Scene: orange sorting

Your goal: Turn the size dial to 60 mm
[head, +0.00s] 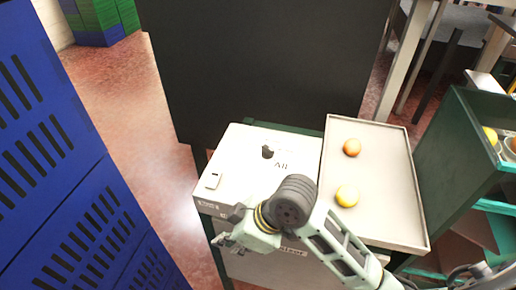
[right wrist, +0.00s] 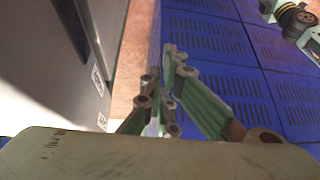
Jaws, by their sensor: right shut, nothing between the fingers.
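The size dial (head: 267,152) is a small dark knob on the white top of the sorter box (head: 238,150). Lettering that reads "All" stands just below it. The dial's exact setting is too small to tell. My right gripper (head: 222,241) is at the box's front left edge, in front of the dial and lower in the picture. It is shut and empty. In the right wrist view its green fingers (right wrist: 165,92) are close together, beside the box's side wall (right wrist: 50,80). My left gripper is not in view.
A beige tray (head: 395,170) right of the dial holds two oranges, one at the back (head: 351,147) and one nearer (head: 347,195). Blue crates (head: 60,180) are stacked left; a dark panel (head: 260,60) stands behind.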

